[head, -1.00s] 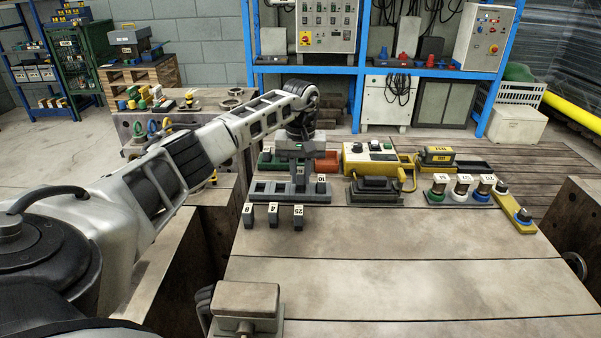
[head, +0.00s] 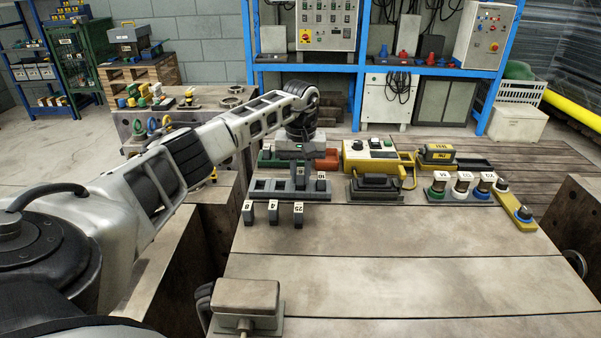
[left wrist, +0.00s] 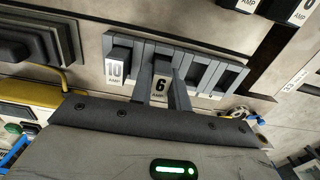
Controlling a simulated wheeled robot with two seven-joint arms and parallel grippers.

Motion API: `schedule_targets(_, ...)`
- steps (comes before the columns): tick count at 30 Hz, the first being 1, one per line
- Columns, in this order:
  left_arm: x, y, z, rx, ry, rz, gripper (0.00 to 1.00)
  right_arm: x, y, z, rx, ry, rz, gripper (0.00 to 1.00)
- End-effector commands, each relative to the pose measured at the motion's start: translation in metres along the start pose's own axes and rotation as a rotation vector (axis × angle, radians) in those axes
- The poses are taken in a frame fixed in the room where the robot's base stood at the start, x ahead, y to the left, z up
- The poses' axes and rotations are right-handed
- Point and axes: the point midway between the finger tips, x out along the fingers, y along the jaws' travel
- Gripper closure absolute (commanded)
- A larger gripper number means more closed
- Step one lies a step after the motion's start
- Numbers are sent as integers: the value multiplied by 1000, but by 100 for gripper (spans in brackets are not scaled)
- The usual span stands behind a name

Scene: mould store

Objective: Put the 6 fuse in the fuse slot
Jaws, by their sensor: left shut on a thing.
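My left gripper (head: 299,184) is shut on the 6 fuse (left wrist: 160,86), a dark block with a white "6 AMP" label. The fuse is over or in the slot beside the 10 fuse; how deep it sits I cannot tell. The grey fuse holder (head: 262,186) stands on the table and also shows in the left wrist view (left wrist: 211,76). The 10 fuse (left wrist: 117,69) stands in its end slot and also shows in the head view (head: 320,182). Other slots look empty. My right gripper is out of view.
Fuses marked 8 (head: 249,212), 4 (head: 273,212) and 25 (head: 298,213) stand in front of the holder. A yellow control box (head: 369,152) is behind right. A grey box (head: 246,298) sits at the near edge. The table's middle (head: 400,235) is clear.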

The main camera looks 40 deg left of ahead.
Motion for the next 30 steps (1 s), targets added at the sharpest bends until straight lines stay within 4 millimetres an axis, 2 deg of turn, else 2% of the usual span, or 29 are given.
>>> schedule_targets(14, 10, 0, 0, 0, -1, 1, 100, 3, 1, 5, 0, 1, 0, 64)
schedule_targets(15, 10, 0, 0, 0, -1, 1, 80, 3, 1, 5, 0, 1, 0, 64)
schedule_targets(18, 10, 0, 0, 0, -1, -1, 57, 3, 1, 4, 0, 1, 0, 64)
schedule_targets(25, 11, -2, 0, -2, -2, -4, 57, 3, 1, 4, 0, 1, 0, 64)
schedule_targets(26, 11, -2, 0, -2, -2, -5, 68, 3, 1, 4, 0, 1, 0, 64)
schedule_targets(27, 11, -2, 0, -2, -2, -5, 73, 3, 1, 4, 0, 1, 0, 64)
schedule_targets(30, 12, -2, 0, -2, -3, -5, 73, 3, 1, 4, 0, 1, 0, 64)
